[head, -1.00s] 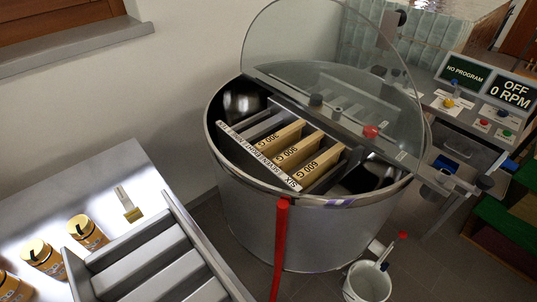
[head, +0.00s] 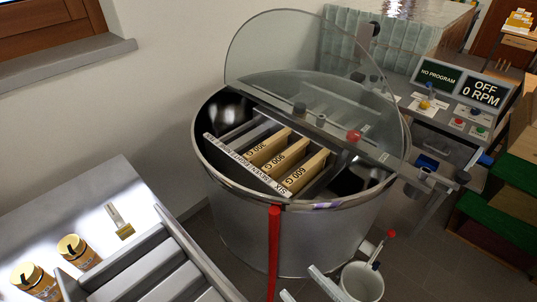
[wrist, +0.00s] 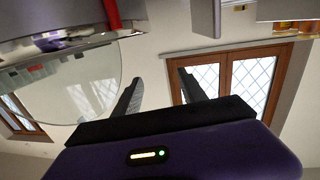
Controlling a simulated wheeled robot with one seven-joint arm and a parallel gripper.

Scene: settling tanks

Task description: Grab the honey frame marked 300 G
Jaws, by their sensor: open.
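The honey frame marked 300 G (head: 274,144) stands in the round steel drum (head: 285,232). It is the leftmost of three wooden-topped frames in the rack. The frames marked 900 G (head: 290,154) and 600 G (head: 306,172) stand to its right. The lower parts of the frames are hidden in the drum.
A clear lid (head: 300,65) stands raised over the drum's back half. A white slot strip (head: 247,165) and red post (head: 274,250) are at its front. A white bucket (head: 362,284) stands at lower right. A bench with jars (head: 72,247) is at left.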

